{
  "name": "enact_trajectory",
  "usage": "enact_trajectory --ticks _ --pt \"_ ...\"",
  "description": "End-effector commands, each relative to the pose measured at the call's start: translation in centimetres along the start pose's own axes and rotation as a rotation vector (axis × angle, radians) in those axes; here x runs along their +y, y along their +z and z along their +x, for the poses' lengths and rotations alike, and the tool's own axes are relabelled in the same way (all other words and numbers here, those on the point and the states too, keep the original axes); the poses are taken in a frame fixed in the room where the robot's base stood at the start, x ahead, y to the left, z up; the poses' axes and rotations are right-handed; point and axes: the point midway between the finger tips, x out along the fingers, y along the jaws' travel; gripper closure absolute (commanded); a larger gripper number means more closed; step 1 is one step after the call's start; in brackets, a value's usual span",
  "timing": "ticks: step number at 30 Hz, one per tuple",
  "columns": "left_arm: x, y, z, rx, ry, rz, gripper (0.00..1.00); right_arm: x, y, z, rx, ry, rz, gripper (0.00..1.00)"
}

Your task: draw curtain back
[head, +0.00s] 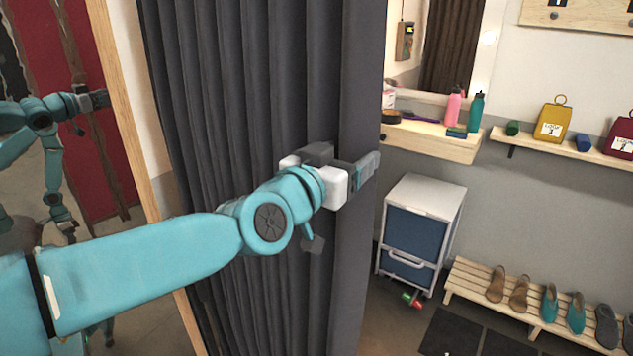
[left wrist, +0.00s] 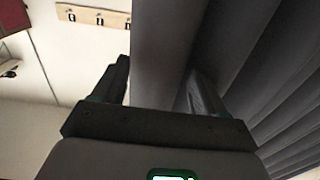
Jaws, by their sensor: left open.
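A dark grey pleated curtain (head: 230,90) hangs across the middle of the head view, its smooth right edge strip (head: 362,80) beside the open room. My left gripper (head: 366,172) is at that edge, with its fingers pointing right. In the left wrist view, my left gripper (left wrist: 158,88) is open, and the curtain's edge (left wrist: 165,45) stands between its two fingers. The right-hand finger lies against or close to the folds; I cannot tell whether it touches. My right gripper is not directly in view.
A mirror (head: 85,180) at left reflects my arm. Right of the curtain are a wooden shelf (head: 430,140) with bottles, a white-and-blue drawer unit (head: 412,230), and a slatted bench (head: 530,305) with several shoes. A small red-and-green item (head: 411,300) lies by the drawers.

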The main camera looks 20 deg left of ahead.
Motion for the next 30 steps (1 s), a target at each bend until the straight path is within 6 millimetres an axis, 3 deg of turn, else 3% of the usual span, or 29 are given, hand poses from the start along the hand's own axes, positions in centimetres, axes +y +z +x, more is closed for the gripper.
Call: enact_trajectory --ticks 1,6,12,18,30 --pt "0.0 -0.1 -1.6 0.004 0.000 -0.001 0.28 0.1 0.0 0.2 0.000 0.000 0.000 0.57" --pt "0.0 -0.1 -6.0 0.002 0.000 0.000 0.28 0.1 0.0 0.3 0.000 0.000 0.000 0.57" --pt "0.1 -0.1 -9.4 0.001 0.000 -0.001 0.28 0.0 0.0 0.0 0.000 0.000 0.000 0.57" --pt "0.1 0.0 -10.5 -0.002 0.001 0.001 0.28 0.0 0.0 0.0 0.000 0.000 0.000 0.57" --pt "-0.1 0.1 -10.4 -0.003 -0.003 0.000 0.28 0.0 0.0 0.0 0.000 0.000 0.000 0.57"
